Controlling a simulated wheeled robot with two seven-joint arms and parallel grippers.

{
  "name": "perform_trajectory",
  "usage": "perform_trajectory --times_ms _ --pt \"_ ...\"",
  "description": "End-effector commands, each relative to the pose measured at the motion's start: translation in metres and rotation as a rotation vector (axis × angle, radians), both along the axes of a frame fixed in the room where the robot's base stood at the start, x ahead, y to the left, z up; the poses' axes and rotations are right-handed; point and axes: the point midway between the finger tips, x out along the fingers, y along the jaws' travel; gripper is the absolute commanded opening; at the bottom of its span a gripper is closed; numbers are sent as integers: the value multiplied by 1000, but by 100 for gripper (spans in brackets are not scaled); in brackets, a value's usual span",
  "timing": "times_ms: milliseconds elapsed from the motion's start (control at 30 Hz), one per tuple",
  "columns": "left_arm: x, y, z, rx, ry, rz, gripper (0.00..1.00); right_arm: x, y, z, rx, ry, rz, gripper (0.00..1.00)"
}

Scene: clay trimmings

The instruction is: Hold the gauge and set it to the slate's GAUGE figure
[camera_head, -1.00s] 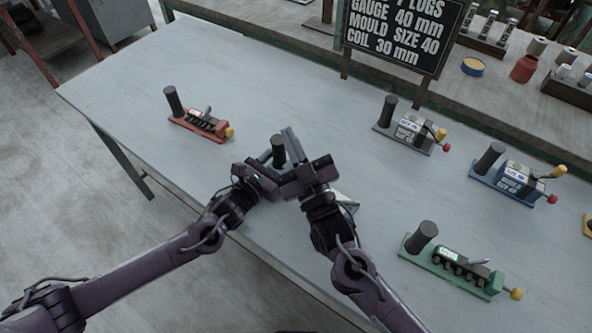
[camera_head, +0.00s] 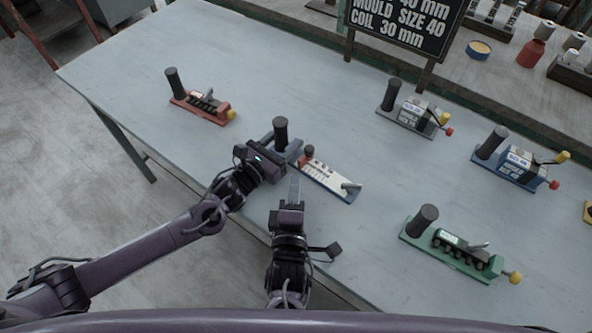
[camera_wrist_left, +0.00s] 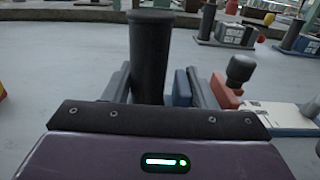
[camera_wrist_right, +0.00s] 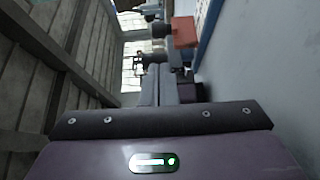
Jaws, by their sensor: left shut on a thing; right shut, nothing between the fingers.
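The gauge (camera_head: 330,178) lies near the table's front edge, a pale scale plate on a blue base with a black upright post (camera_head: 281,131) at its left end. A red slider (camera_head: 307,157) with a dark knob sits near the post end, and a grey lever is at the right end. My left gripper (camera_head: 284,143) is shut around the post, as its wrist view (camera_wrist_left: 150,60) shows. My right gripper (camera_head: 295,180) is shut and empty, in front of the gauge and apart from the slider. The slate (camera_head: 400,28) is cut off at the top; its GAUGE line is only partly visible now.
A red device (camera_head: 200,106) lies at the back left. A grey device (camera_head: 412,115), a blue device (camera_head: 515,168) and a green device (camera_head: 455,252) stand to the right. The table (camera_head: 150,65) is clear around the gauge. A shelf with pots runs behind.

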Motion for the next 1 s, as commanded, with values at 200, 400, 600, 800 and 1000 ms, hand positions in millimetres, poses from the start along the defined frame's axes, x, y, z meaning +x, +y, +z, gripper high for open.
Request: perform_trajectory --times_ms 200,400,600,800,1000 --pt "1 0 2 -3 -3 0 15 41 -2 2 1 -5 -1 0" --pt "1 0 2 -3 -3 0 15 73 -3 2 3 -4 0 0" --pt "1 0 2 -3 -3 0 15 87 -4 1 4 -3 1 0" --pt "0 0 2 -3 -3 0 15 89 -4 1 4 -3 1 0" --pt "0 0 2 -3 -3 0 15 87 -7 1 3 -3 1 0"
